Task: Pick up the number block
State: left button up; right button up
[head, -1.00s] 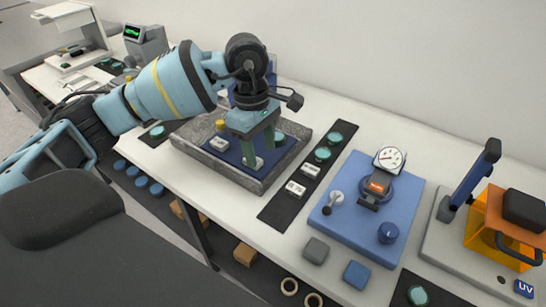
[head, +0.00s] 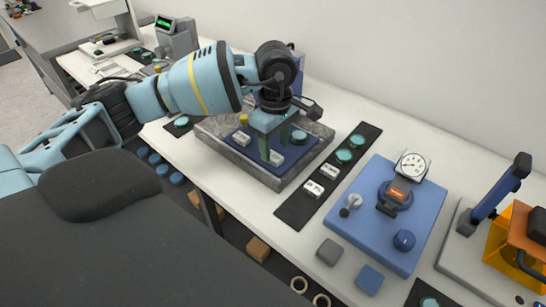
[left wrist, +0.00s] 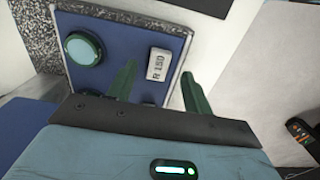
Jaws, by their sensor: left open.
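A small white number block marked R 150 (left wrist: 159,64) lies on a dark blue plate (left wrist: 118,28) near its edge in the left wrist view. In the head view a white block (head: 277,158) on the blue plate beside my fingers looks like the same one. My left gripper (head: 274,146) points down over the plate, its green fingers apart and empty. In the left wrist view the block shows between the two fingers (left wrist: 158,82), a little beyond their tips. Whether the tips touch the plate I cannot tell. My right gripper is out of view.
Another white block (head: 241,138) and a teal disc (head: 299,137) share the plate, which lies on a grey granite slab (head: 222,146). A dark mat (head: 293,210) holds more blocks and discs. A blue dial-gauge stand (head: 375,235) stands to the right.

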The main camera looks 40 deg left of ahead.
aim_at(275, 157)
pick_arm(q)
jog(key=shift+f, duration=1.5)
jog(key=c, duration=1.1)
jog(key=shift+o, duration=0.2)
jog(key=shift+w+r, duration=0.1)
jog(key=shift+r, duration=0.5)
notch_tip(275, 157, up, 2)
jog(key=shift+r, duration=0.15)
jog(key=s+d, duration=0.2)
jog(key=s, duration=0.5)
jog(key=s+d+r+b, duration=0.1)
jog(key=s+d, duration=0.1)
jog(key=s, duration=0.6)
jog(key=shift+s+d+r, duration=0.15)
jog(key=shift+d+r, duration=0.1)
jog(key=shift+d, duration=0.15)
